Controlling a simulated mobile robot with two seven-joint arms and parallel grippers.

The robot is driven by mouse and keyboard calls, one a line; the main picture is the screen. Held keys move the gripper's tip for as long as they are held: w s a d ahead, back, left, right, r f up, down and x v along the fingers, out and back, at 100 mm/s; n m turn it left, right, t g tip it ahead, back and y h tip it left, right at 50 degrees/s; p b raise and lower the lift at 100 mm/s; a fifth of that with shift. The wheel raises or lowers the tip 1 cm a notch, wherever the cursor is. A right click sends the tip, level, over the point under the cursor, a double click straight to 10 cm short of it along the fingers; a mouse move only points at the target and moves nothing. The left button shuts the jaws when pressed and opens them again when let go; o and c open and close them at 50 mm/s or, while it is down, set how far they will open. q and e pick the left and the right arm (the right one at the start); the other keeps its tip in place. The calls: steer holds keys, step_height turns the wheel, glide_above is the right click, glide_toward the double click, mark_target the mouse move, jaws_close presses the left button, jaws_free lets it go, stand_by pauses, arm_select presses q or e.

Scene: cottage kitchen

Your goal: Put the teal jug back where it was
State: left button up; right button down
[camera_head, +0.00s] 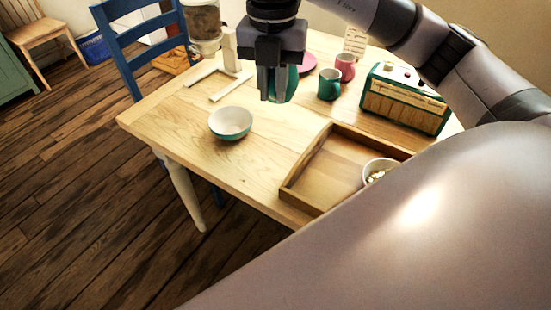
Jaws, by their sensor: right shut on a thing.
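My right gripper (274,88) points down over the back middle of the table. It is shut on a teal thing, which looks like the teal jug (292,86). The fingers hide much of the jug, and I cannot tell whether its base touches the table. A teal mug (329,86) stands just to the right of it. My left gripper is not in view.
The wooden table (180,118) holds a teal-and-white bowl (230,123), a wooden tray (300,190) with a small white bowl (378,165), a green radio (405,102), a pink mug (345,66), a pink plate (308,62) and a cream stand (229,48). A blue chair (128,55) stands behind.

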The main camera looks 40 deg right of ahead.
steer(key=shift+f, duration=9.05)
steer(key=shift+b, duration=0.3)
steer(key=shift+f, duration=0.15)
steer(key=c, duration=1.1)
jaws_free()
